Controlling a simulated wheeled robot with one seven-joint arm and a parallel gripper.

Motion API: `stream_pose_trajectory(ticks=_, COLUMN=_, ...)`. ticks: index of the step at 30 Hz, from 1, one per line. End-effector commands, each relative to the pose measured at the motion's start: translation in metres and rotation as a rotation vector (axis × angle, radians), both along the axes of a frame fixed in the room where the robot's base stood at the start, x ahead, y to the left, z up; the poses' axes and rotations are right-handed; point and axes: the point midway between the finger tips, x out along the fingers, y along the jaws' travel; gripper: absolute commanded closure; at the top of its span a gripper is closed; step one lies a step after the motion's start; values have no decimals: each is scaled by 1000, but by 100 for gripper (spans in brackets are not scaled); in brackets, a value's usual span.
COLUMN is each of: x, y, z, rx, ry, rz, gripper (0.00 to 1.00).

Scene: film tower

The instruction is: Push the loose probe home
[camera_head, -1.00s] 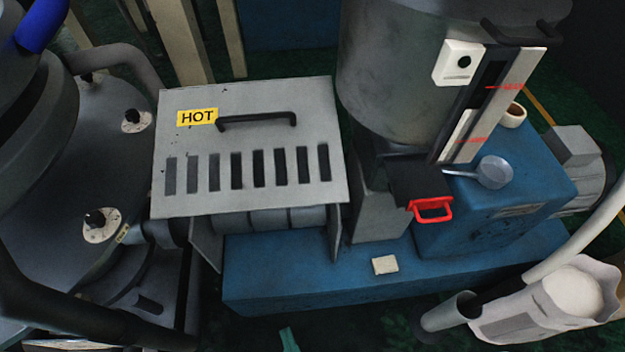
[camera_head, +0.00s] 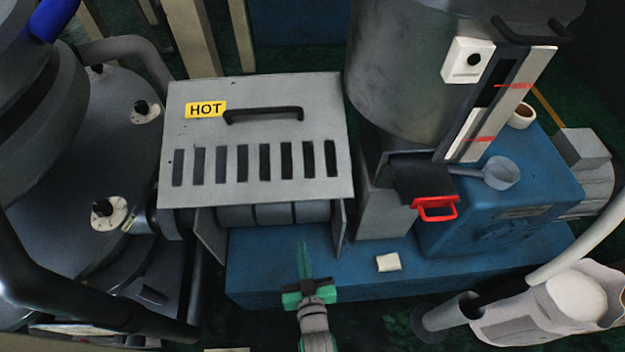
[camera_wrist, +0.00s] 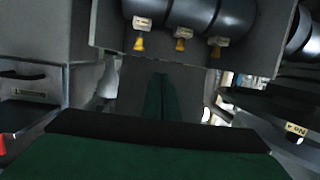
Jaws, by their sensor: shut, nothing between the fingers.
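My gripper (camera_head: 304,245) points upward in the head view, in front of the blue base below the guarded barrel. Its green fingers (camera_wrist: 160,82) are together and empty in the wrist view. Three probes with yellow ends and pale tags show along the dark barrel in the wrist view: a left one (camera_wrist: 139,43), a middle one (camera_wrist: 180,44) and a right one (camera_wrist: 215,52). They are beyond the fingertips, apart from them. I cannot tell which probe is loose. In the head view the probes are not visible.
A grey guard marked HOT (camera_head: 258,125) covers the barrel, with side plates reaching down around it. A blue base (camera_head: 340,278) lies below. A red-handled slide (camera_head: 436,209), a scoop (camera_head: 500,172) and a pale block (camera_head: 388,262) are to the right. A round grey vessel (camera_head: 75,160) stands left.

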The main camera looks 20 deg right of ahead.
Motion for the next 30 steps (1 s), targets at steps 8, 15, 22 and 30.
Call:
stream_pose_trajectory(ticks=8, x=95, y=-57, z=13, rx=12, ry=-8, rz=-69, gripper=100)
stream_pose_trajectory(ticks=15, x=137, y=-86, z=25, rx=23, ry=-5, rz=-97, gripper=100)
stream_pose_trajectory(ticks=22, x=144, y=-91, z=28, rx=26, ry=-3, rz=-102, gripper=100)
stream_pose_trajectory(ticks=30, x=145, y=-91, z=28, rx=26, ry=-3, rz=-101, gripper=100)
